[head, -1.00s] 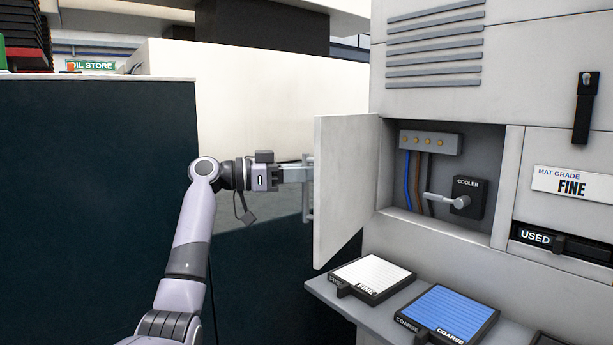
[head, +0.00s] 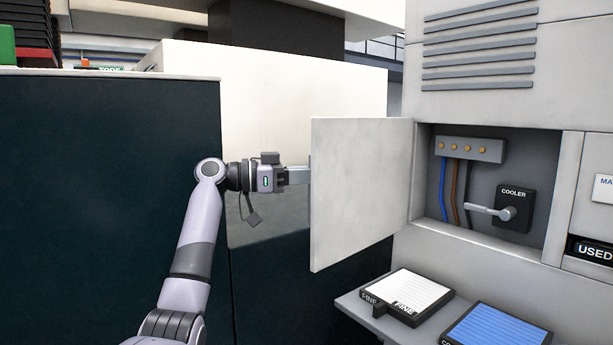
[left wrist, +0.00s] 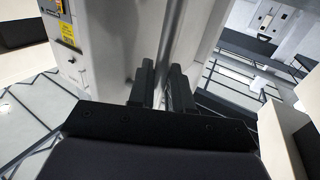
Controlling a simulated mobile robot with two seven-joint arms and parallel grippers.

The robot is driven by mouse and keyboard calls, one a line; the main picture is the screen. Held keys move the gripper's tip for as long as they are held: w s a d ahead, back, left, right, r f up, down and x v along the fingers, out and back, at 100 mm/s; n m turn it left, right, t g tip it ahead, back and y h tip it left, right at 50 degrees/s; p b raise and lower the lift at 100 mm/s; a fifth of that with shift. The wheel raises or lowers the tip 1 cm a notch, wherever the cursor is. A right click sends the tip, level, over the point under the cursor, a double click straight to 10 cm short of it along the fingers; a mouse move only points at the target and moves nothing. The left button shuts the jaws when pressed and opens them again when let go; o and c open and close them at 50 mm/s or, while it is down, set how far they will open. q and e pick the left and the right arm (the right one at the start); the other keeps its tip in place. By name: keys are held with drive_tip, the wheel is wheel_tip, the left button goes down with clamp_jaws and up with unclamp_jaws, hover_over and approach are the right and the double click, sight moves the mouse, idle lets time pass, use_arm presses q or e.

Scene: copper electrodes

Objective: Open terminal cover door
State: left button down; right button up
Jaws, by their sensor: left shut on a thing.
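The terminal cover door (head: 362,190) is a pale grey panel, swung well open to the left of its recess in the cabinet. My left gripper (head: 306,175) reaches the door's free left edge from the left, and its fingertips are partly hidden behind the panel. In the left wrist view its two dark fingers (left wrist: 163,88) are shut on a narrow upright part of the door (left wrist: 172,40); I cannot tell whether this is a handle or the edge. The open recess shows a terminal block (head: 470,149) with blue and brown wires. My right gripper is not in view.
A cooler lever (head: 490,210) sticks out inside the recess. Below, a shelf (head: 360,312) holds a white FINE mat (head: 410,293) and a blue COARSE mat (head: 495,330). A dark green block (head: 110,200) stands on the left.

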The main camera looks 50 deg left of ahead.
use_arm(q)
drive_tip(key=shift+w+a+r, duration=0.1)
drive_tip(key=shift+w, duration=0.05)
idle(0.4)
drive_tip(key=c, duration=1.2)
unclamp_jaws()
drive_tip(key=shift+w, duration=0.15)
drive_tip(key=shift+w+d, duration=0.2)
drive_tip(key=shift+d, duration=0.05)
drive_tip(key=b+v, duration=0.1)
drive_tip(key=v, duration=0.6)
drive_tip(key=shift+s+a, duration=0.2)
drive_tip(key=shift+s, duration=0.05)
